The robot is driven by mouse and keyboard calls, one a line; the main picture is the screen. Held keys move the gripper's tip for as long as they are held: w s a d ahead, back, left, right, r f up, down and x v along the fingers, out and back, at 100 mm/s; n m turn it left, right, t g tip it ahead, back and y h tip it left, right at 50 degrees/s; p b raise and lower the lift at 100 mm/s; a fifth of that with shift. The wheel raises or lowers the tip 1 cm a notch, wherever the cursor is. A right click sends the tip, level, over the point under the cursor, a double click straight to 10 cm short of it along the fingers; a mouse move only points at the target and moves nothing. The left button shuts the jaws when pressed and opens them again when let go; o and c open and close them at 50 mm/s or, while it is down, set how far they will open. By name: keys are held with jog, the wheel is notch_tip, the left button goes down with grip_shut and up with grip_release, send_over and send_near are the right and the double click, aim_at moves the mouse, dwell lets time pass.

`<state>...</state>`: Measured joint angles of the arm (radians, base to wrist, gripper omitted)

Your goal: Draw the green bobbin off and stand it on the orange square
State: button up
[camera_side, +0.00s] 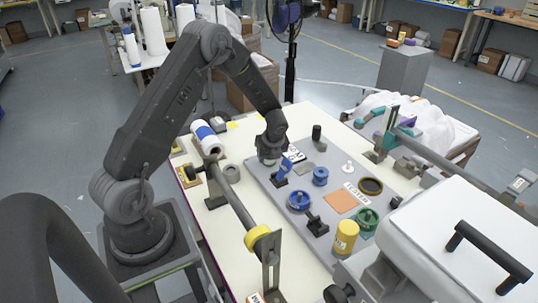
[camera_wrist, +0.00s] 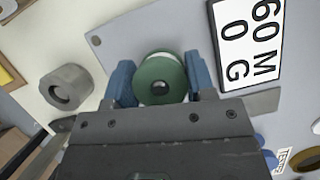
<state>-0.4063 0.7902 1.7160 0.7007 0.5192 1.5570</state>
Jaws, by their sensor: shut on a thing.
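A green bobbin (camera_wrist: 160,78) with a white band is between the two blue fingers of my gripper (camera_wrist: 162,82) in the wrist view, with its round end and dark centre hole facing the camera. My gripper is shut on it. In the side view my gripper (camera_side: 280,172) is over the left part of the grey board, and the held bobbin cannot be made out there. The orange square (camera_side: 340,202) lies flat on the board, to the right of my gripper, and its visible top is bare.
A green round piece (camera_side: 367,221), blue spools (camera_side: 299,200) (camera_side: 320,176), a yellow cylinder (camera_side: 345,237) and a dark ring (camera_side: 370,186) stand around the square. A lettered plate (camera_wrist: 250,40) lies beside my gripper. A grey rod (camera_side: 232,202) crosses the near side.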

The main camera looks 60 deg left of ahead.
jog(key=c, duration=0.4)
jog(key=shift+r, duration=2.9)
jog(key=shift+r, duration=0.15)
jog(key=shift+r, duration=1.9)
